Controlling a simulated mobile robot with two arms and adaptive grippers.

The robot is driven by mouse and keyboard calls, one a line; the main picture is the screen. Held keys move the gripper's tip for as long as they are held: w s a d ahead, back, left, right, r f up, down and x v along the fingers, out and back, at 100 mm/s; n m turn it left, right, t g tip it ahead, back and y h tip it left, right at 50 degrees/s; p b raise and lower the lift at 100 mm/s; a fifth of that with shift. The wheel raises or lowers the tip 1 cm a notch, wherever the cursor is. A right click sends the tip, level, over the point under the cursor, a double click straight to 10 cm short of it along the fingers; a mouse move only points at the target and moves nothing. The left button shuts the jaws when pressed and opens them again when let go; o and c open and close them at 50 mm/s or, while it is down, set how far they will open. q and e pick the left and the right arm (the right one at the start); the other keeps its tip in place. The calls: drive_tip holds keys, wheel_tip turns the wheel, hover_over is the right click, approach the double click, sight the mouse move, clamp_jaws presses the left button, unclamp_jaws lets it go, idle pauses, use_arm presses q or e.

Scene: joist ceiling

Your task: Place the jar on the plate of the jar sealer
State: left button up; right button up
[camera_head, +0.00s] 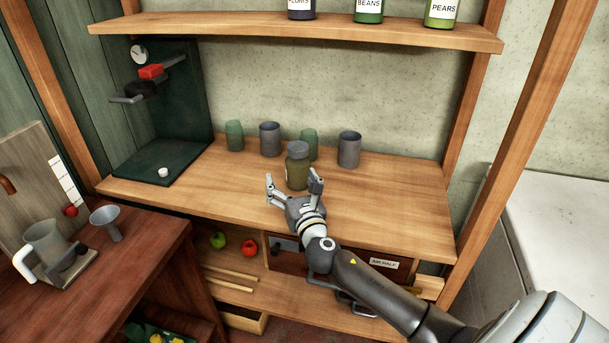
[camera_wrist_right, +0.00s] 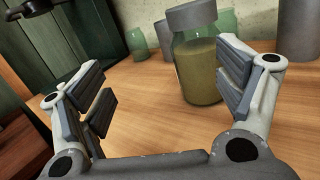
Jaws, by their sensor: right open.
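The jar (camera_head: 297,172) stands upright on the wooden counter, with a grey lid and yellow-green contents. My right gripper (camera_head: 293,186) is open just in front of it, its fingers empty. In the right wrist view the jar (camera_wrist_right: 200,72) stands beyond the right-hand finger, which overlaps its edge; the gripper (camera_wrist_right: 170,88) has its gap mostly left of the jar. The jar sealer (camera_head: 175,110) is the dark green stand at the counter's left end, with a small whitish round plate (camera_head: 163,172) on its base. My left gripper is not in view.
Grey cups (camera_head: 349,149) and green glasses (camera_head: 235,136) stand behind the jar along the wall. A shelf (camera_head: 300,31) with labelled jars hangs above. The counter between jar and sealer is clear. A side table (camera_head: 140,262) at left holds a funnel (camera_head: 106,220) and a pitcher (camera_head: 45,245).

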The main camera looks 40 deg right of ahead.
sight(301, 176)
drive_tip(key=s+d+f+h, duration=0.1)
drive_tip(key=s+d+f+g+h, duration=0.1)
drive_tip(key=f, duration=0.1)
drive_tip(key=shift+s+d+m, duration=0.15)
drive_tip(key=shift+d+m, duration=0.05)
drive_tip(key=shift+m, duration=0.1)
drive_tip(key=shift+d+f+g, duration=0.15)
drive_tip(key=shift+d+g, duration=0.1)
drive_tip(key=shift+g, duration=0.15)
drive_tip(key=x, duration=0.5)
drive_tip(key=shift+r+x, duration=0.15)
drive_tip(key=shift+x, duration=1.25)
drive_tip(key=shift+r+x, duration=0.15)
drive_tip(key=shift+x, duration=1.25)
drive_tip(key=shift+a, duration=0.1)
drive_tip(key=c, duration=1.2)
drive_tip(key=shift+r, duration=0.15)
drive_tip(key=c, duration=0.3)
